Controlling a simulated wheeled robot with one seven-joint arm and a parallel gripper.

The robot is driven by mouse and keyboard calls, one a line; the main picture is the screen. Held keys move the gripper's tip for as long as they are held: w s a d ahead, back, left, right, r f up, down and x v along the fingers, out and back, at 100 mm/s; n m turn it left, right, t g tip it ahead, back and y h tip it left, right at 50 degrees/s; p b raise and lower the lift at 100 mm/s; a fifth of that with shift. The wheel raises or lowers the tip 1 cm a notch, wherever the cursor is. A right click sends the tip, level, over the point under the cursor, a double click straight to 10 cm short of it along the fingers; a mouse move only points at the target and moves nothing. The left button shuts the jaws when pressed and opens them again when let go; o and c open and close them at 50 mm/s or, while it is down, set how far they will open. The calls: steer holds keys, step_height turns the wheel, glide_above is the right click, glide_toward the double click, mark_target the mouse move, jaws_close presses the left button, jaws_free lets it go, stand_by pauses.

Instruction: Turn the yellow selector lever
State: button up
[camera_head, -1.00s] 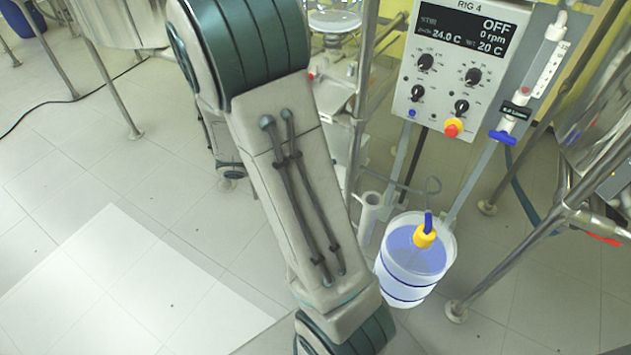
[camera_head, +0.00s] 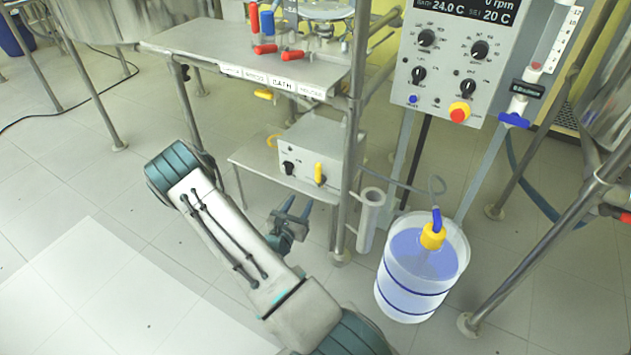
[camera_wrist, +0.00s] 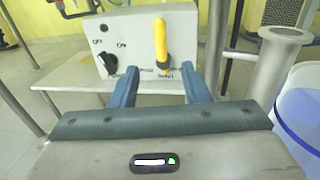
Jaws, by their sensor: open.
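The yellow selector lever (camera_head: 319,174) stands upright on the front of a white box (camera_head: 330,146) on the lower shelf. In the wrist view the lever (camera_wrist: 160,45) is right of centre on the box's front panel (camera_wrist: 136,40), with a black knob (camera_wrist: 107,62) to its left. My gripper (camera_head: 296,207) is in front of the shelf, below and left of the lever. In the wrist view my gripper (camera_wrist: 158,85) has its two blue fingers spread apart, with nothing between them. The lever lies ahead, beyond the fingertips, apart from them.
A steel post (camera_head: 349,150) and a pale cylinder (camera_head: 370,222) stand right of the box. A bucket of blue liquid (camera_head: 408,297) stands further right, under the control panel (camera_head: 446,80). The upper shelf (camera_head: 215,48) carries red-handled and blue-handled valves. Floor at left is clear.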

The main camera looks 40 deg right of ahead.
mark_target(317, 173)
steer(key=b+x, duration=0.3)
steer(key=x, duration=1)
steer(key=shift+w+d+b, duration=0.15)
steer(key=shift+d+b, duration=0.05)
steer(key=shift+b, duration=0.1)
steer(key=shift+c, duration=0.2)
jaws_close()
